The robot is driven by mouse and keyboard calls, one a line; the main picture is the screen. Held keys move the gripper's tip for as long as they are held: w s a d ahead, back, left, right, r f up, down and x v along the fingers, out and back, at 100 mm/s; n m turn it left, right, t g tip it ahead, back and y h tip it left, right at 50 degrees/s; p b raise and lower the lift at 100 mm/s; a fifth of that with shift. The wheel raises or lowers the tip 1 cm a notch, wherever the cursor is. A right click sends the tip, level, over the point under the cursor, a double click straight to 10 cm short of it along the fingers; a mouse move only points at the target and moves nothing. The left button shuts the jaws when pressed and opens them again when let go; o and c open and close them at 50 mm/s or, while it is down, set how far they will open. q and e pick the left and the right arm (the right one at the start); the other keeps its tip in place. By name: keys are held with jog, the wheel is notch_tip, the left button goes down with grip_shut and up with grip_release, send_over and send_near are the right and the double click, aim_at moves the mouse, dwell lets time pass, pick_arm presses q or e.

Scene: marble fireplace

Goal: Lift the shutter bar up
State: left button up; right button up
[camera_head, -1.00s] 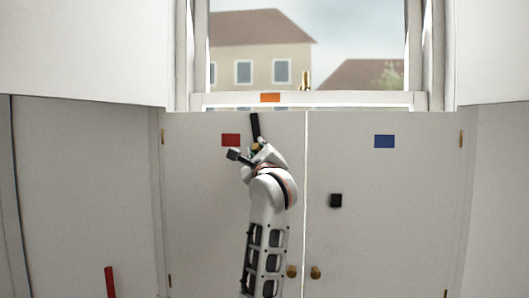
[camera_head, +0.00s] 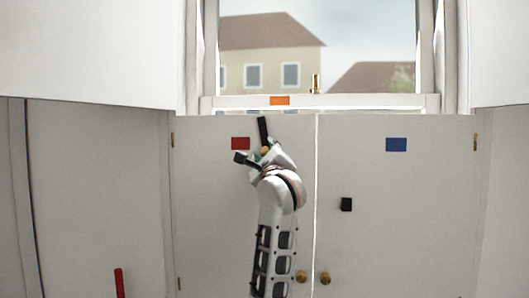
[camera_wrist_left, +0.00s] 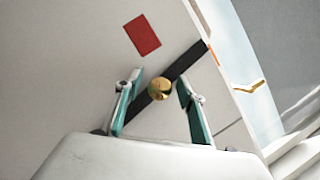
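The shutter bar (camera_head: 263,131) is a dark bar on the left white shutter panel (camera_head: 205,215), right of a red patch (camera_head: 240,143). In the head view its upper end stands nearly upright above my left gripper (camera_head: 257,156), which hides the rest. In the left wrist view the bar (camera_wrist_left: 185,64) runs diagonally behind a round brass knob (camera_wrist_left: 159,88). My left gripper (camera_wrist_left: 158,98) is open there, one teal-lined finger on each side of the knob. Contact cannot be told. My right gripper is not in view.
A black block (camera_head: 346,204) sits on the right panel (camera_head: 400,240), below a blue patch (camera_head: 396,144). Two brass knobs (camera_head: 325,278) flank the seam. The window sill (camera_head: 370,103) bears an orange patch (camera_head: 279,100). A red bar (camera_head: 119,283) stands at lower left.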

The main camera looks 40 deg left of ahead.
pick_arm(q)
jog(key=shift+f, duration=0.15)
jog(key=v, duration=1.2)
